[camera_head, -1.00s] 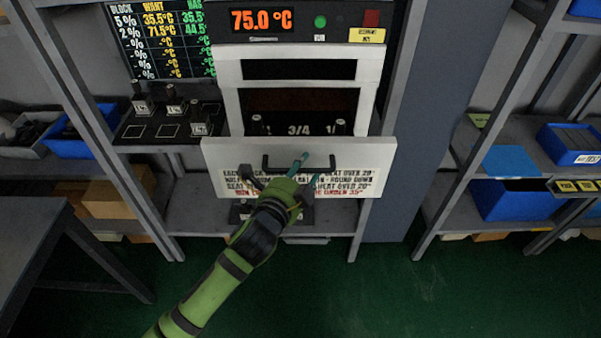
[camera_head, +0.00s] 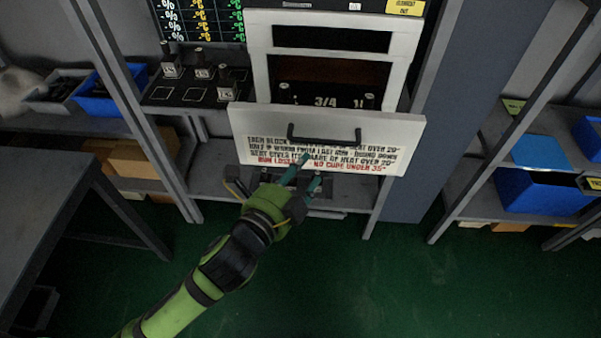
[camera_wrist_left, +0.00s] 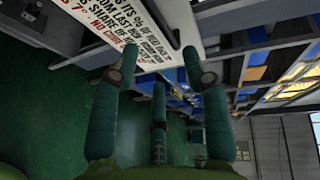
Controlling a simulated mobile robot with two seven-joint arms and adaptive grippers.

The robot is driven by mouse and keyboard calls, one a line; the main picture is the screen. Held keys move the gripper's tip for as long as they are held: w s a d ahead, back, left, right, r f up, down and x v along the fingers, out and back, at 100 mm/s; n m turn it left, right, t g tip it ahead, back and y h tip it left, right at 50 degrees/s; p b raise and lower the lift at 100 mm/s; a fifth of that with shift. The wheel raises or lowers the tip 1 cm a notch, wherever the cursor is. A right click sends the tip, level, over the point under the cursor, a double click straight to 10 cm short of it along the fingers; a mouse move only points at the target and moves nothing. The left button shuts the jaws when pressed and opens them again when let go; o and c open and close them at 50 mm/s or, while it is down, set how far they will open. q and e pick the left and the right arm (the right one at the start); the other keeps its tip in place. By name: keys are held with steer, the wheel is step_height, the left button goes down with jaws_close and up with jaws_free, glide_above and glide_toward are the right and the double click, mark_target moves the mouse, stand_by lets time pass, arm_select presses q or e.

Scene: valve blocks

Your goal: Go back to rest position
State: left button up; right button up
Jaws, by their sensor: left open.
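My left gripper (camera_head: 309,171) is open and empty, just below the black bar handle (camera_head: 325,138) of a white drop-down door in the head view. The door (camera_head: 250,122) hangs open below the oven opening, with printed text on its face. In the left wrist view my left gripper (camera_wrist_left: 160,62) shows its teal fingers spread apart, with nothing between them. The white door panel (camera_wrist_left: 150,55) fills the top of that view, beyond the fingers. My right gripper is in neither view.
Several blocks (camera_head: 171,66) stand on a dark tray on the left shelf. Blue bins (camera_head: 540,195) sit on the right shelf, and a grey table (camera_head: 40,215) stands at the left. Green floor (camera_head: 330,280) in front is clear.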

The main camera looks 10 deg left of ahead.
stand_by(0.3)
arm_select(q)
steer(key=s+a+f+n+g+y, duration=0.1)
steer(key=a+f+n+g+y, duration=0.2)
steer(key=f, duration=0.8)
steer(key=s+a+f+n+g, duration=0.1)
steer(key=s+a+f+n, duration=0.2)
steer(key=f, duration=0.9)
steer(key=a+f+n+g+y, duration=0.25)
steer(key=a+f, duration=0.25)
steer(key=f, duration=0.6)
steer(key=s+a+f+n+g, duration=0.2)
steer(key=s+f+n, duration=0.1)
steer(key=s+f, duration=0.4)
steer(key=s+a+f+n+g, duration=0.1)
steer(key=s+a+f+n, duration=0.2)
steer(key=s+f, duration=0.35)
steer(key=s+a+f+n+g, duration=0.1)
steer(key=s+f+n+g, duration=0.1)
steer(key=s, duration=0.8)
steer(key=s+a+f+n+g, duration=0.1)
steer(key=s+f, duration=0.3)
steer(key=s, duration=0.5)
steer(key=shift+s+f+n+g+y, duration=0.35)
steer(key=shift+n+g, duration=0.2)
steer(key=shift+n, duration=0.3)
